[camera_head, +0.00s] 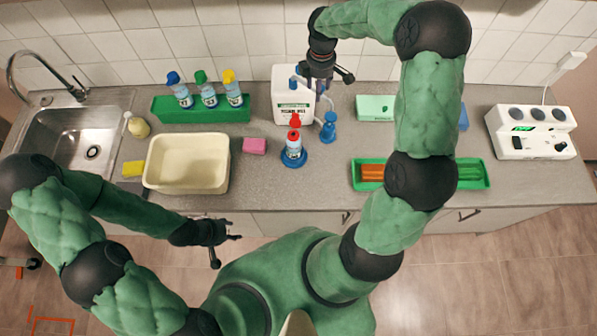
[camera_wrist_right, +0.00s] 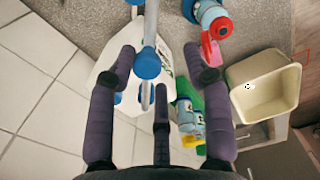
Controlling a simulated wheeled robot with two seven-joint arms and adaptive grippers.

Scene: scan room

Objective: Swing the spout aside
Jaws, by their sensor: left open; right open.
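A white canister (camera_head: 288,108) with a green label stands at the back middle of the counter. A pale grey spout with blue joints (camera_head: 298,82) sits on its top. My right gripper (camera_head: 322,84) is open, fingers pointing down, just above and at the right of the canister top. In the right wrist view the spout tube (camera_wrist_right: 151,25) and a blue joint (camera_wrist_right: 147,64) lie between the spread fingers (camera_wrist_right: 160,72); I cannot tell whether any finger touches them. The canister (camera_wrist_right: 107,72) is partly hidden behind the left finger. My left gripper (camera_head: 224,238) is open and empty, in front of the counter.
A blue container (camera_head: 328,128) and a red-capped bottle (camera_head: 293,147) on a blue base stand close in front of the canister. A green rack with several bottles (camera_head: 205,115), a cream basin (camera_head: 185,163) and a sink (camera_head: 75,140) are left. A green tray (camera_head: 471,175) is right.

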